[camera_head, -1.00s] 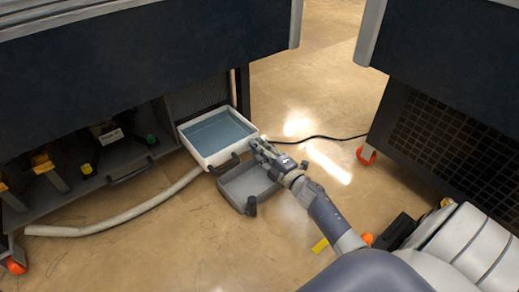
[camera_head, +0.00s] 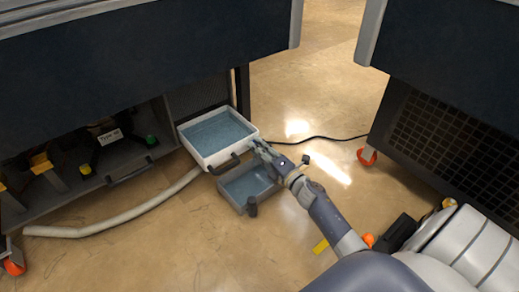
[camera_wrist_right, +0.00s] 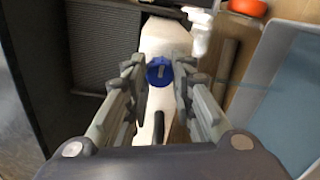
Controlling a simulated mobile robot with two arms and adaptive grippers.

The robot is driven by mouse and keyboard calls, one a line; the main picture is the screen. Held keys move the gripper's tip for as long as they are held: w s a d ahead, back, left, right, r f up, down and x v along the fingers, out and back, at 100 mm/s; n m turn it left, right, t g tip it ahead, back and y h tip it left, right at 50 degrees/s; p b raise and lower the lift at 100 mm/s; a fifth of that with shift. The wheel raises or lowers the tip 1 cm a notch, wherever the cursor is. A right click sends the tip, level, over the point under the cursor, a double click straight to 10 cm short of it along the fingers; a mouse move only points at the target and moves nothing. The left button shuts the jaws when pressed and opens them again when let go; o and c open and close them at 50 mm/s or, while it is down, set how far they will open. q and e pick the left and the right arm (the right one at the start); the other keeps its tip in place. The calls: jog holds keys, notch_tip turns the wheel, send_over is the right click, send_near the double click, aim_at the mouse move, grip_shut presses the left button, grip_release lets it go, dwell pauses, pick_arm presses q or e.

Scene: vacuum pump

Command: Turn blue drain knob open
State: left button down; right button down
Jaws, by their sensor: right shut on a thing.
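The blue drain knob (camera_wrist_right: 159,72) sits between the fingertips of my right gripper (camera_wrist_right: 166,70) in the right wrist view, and the fingers are shut on it. A pale slot or mark shows on its face. In the head view my right gripper (camera_head: 257,146) is at the front right corner of a white tub (camera_head: 212,164) with blue liquid in it, and hides the knob. A grey tray (camera_head: 230,195) with a dark handle stands on the floor below the gripper, with blue liquid inside. My left gripper is not in view.
A dark cabinet (camera_head: 130,50) stands behind the tub, with yellow and green fittings on its low shelf. A pale hose (camera_head: 120,216) lies on the floor. A black cable (camera_head: 320,137) runs right. A second dark unit (camera_head: 440,140) stands right.

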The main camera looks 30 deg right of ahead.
jog(key=shift+a, duration=0.1)
jog(key=c, duration=1.3)
grip_release()
jog(key=shift+c, duration=0.2)
jog(key=s, duration=0.7)
jog(key=shift+s+d, duration=0.25)
jog(key=shift+d, duration=0.05)
jog(key=shift+f, duration=0.1)
